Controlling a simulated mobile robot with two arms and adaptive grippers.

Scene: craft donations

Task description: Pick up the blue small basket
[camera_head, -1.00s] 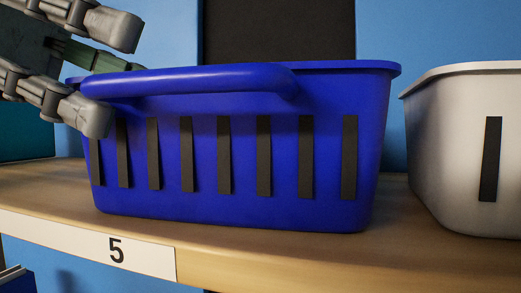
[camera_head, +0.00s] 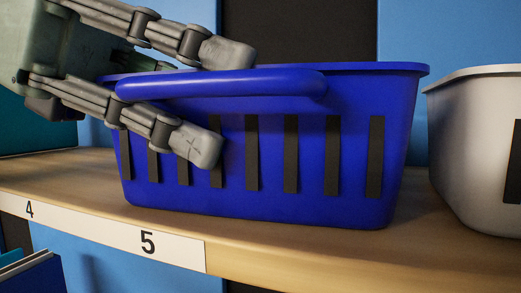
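The blue small basket (camera_head: 280,208) stands upright on a wooden shelf in the head view. It has dark vertical slots and a blue handle (camera_head: 240,84) along its near top side. My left gripper (camera_head: 213,101) comes in from the left with its fingers spread, one finger above the handle and one below it in front of the basket wall. The handle lies between the fingers. The fingers look open, and whether any finger touches the basket I cannot tell. My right gripper is not in view.
A white basket (camera_head: 470,130) stands close to the right of the blue one. The wooden shelf (camera_head: 330,252) has a front label strip (camera_head: 110,233) with 4 and 5. Blue items (camera_head: 30,272) show below at the lower left. A dark panel is behind.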

